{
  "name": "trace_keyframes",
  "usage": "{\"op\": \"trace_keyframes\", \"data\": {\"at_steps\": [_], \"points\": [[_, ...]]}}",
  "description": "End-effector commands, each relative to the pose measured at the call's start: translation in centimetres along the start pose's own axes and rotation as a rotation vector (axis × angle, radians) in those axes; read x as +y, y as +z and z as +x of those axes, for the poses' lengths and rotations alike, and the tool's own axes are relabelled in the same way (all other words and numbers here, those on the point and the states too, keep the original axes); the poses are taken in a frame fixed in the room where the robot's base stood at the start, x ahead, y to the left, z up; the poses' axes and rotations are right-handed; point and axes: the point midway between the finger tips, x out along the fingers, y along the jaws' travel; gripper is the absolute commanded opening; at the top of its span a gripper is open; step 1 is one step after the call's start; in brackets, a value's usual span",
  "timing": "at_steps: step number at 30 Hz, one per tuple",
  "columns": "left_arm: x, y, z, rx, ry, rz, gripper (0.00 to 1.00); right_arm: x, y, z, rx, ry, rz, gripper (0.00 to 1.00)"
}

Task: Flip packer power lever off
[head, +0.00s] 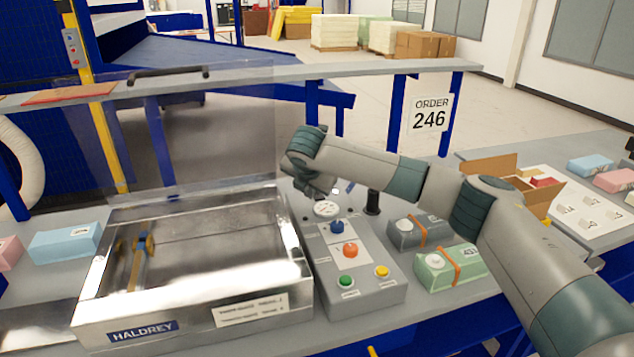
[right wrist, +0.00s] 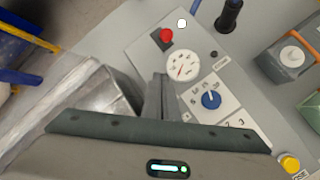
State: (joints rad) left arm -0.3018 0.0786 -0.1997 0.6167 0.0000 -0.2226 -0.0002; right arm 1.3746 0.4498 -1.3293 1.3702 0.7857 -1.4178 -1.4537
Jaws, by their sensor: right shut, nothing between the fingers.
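The packer is a metal box (head: 103,297) marked HALDREY with a grey control panel (head: 375,300) along its right side. In the right wrist view, a red knob (right wrist: 166,36) sits on a dark plate at the panel's far end, beside a white round spot. It looks like the power lever, but its position is hard to tell. In the head view my gripper and arm hide that area. My right gripper (head: 318,188) is shut and empty, above the far part of the panel near the dial (head: 326,209). My left gripper is out of view.
The panel also has a blue knob (head: 337,227), an orange knob (head: 350,250), a green button (head: 346,281) and a yellow button (head: 382,271). A black post (head: 373,202) stands right of it. Strapped grey (head: 405,236) and green (head: 435,276) packs lie to the right.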

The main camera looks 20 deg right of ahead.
Motion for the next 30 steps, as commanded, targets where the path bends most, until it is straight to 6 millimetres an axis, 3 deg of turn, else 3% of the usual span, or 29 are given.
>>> {"op": "trace_keyframes", "data": {"at_steps": [6, 9, 15, 30], "points": [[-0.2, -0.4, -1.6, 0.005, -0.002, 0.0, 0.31, 0.0, 0.4, 3.5, 0.0, -0.003, 0.002, 0.0], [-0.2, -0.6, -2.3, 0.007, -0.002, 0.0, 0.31, 0.0, 2.1, 3.6, -0.002, -0.002, 0.002, 0.0], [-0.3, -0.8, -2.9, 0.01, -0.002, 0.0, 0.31, 0.0, 3.5, 4.2, 0.0, -0.001, 0.0, 0.0], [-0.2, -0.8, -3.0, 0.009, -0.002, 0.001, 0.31, -0.1, 3.9, 4.4, 0.001, -0.001, 0.0, 0.0]]}}
